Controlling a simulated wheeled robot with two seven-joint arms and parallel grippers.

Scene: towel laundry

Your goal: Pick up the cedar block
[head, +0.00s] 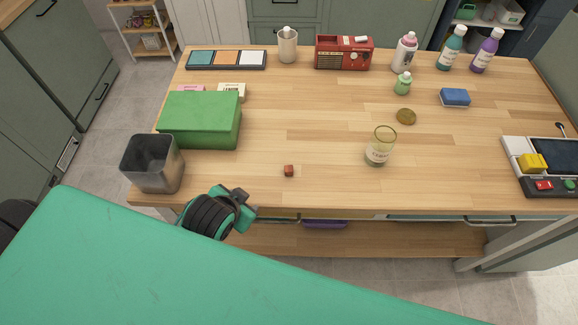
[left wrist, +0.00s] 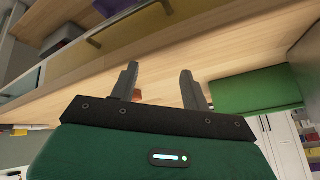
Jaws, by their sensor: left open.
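The cedar block (head: 289,170), a small reddish-brown cube, lies on the wooden table (head: 300,120) near its front edge. My left gripper (head: 242,197) is at the table's front edge, left of the block and apart from it. In the left wrist view its jaws (left wrist: 159,70) are open and empty. A small reddish-brown patch (left wrist: 137,95), perhaps the block, shows beside one finger, partly hidden. My right gripper is in neither view.
A grey metal bin (head: 152,165) and a green box (head: 200,120) stand left of the block. The tabletop around the block is clear. Drawer handles project below the front edge.

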